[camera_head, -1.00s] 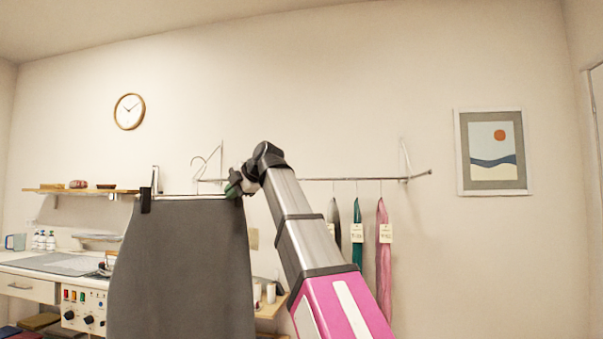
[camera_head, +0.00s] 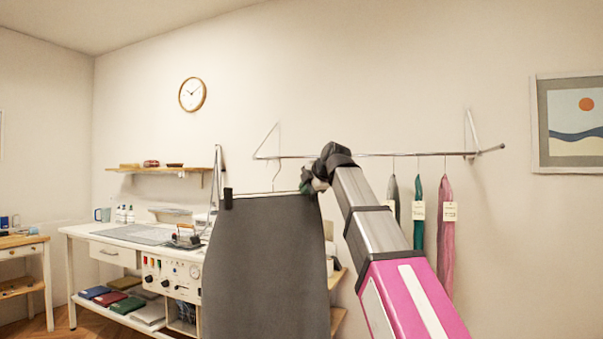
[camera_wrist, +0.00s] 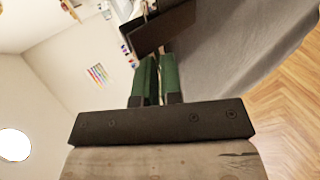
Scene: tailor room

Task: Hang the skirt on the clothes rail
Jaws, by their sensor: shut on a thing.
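The dark grey skirt (camera_head: 265,265) hangs from a clip hanger whose hook (camera_head: 277,172) stands up above its waist. A black clip (camera_head: 228,198) shows at its left top corner. My gripper (camera_head: 312,186) is at the right top corner of the skirt. In the wrist view, the green fingers of my gripper (camera_wrist: 155,75) are shut at a dark clip (camera_wrist: 163,30) of the hanger, with the grey skirt (camera_wrist: 235,50) beyond. The clothes rail (camera_head: 400,155) runs along the wall behind. The hook appears near the rail's left part; I cannot tell the depth between them.
Several tagged strips of cloth, one green (camera_head: 418,213) and one pink (camera_head: 446,225), hang on the rail's right half. A white workbench (camera_head: 85,232) with an iron and a control panel stands at left, below a wooden shelf (camera_head: 195,169). The rail's left part looks free.

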